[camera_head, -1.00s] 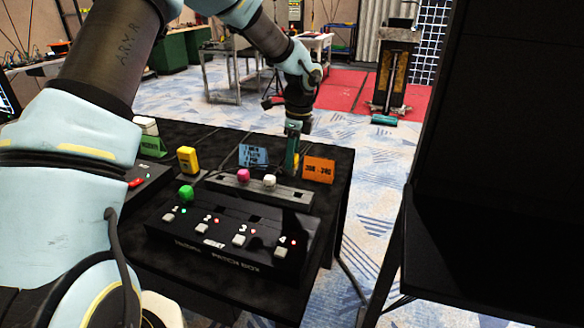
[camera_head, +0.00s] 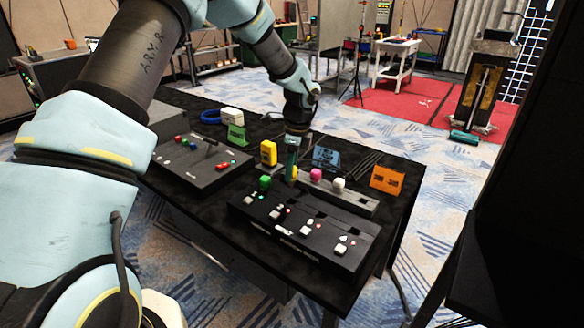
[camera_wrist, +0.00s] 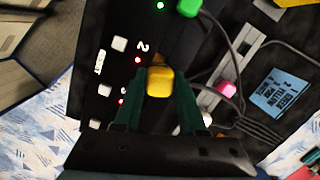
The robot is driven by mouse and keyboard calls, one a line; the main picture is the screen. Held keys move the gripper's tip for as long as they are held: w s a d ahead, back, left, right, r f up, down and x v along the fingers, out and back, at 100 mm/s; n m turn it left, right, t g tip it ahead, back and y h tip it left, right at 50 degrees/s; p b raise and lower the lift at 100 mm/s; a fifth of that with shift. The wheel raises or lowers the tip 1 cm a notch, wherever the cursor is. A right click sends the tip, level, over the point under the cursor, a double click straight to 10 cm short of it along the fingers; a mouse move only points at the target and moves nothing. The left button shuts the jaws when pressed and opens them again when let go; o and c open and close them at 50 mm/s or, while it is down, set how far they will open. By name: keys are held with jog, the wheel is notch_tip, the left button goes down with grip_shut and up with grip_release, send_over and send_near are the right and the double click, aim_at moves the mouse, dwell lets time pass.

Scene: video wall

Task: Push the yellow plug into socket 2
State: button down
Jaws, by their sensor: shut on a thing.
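The yellow plug (camera_wrist: 160,82) is between my gripper's fingers in the wrist view. My gripper (camera_head: 291,176) is shut on it, above the back row of the black patch box (camera_head: 296,238). In the wrist view the plug lies between the levels of labels 2 (camera_wrist: 143,46) and 3 (camera_wrist: 123,90). Socket 2 itself is hidden by the plug and fingers, so I cannot tell whether the plug touches it. The lamp by label 2 (camera_wrist: 138,60) is red. A green plug (camera_head: 264,183) sits in socket 1, whose lamp (camera_wrist: 160,6) is green.
A rack (camera_head: 362,201) behind the box holds a pink plug (camera_head: 315,174) and a white plug (camera_head: 338,184). An orange card (camera_head: 386,180), a blue card (camera_head: 326,157) and a yellow block (camera_head: 268,152) stand behind. Cables (camera_wrist: 236,50) run beside the gripper. A switch panel (camera_head: 200,163) is left.

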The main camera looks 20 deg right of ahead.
aim_at(291, 186)
notch_tip(291, 186, down, 3)
jog(key=shift+f+b, duration=0.2)
jog(key=shift+b, duration=1)
jog(key=shift+f+b, duration=0.35)
jog(key=shift+f, duration=0.5)
jog(key=shift+d+p, duration=0.1)
jog(key=shift+p, duration=0.4)
jog(key=shift+f+b, duration=0.7)
jog(key=shift+f, duration=0.7)
grip_release()
dwell(0.8)
jog(key=shift+r+p, duration=2.7)
jog(key=shift+r, duration=0.85)
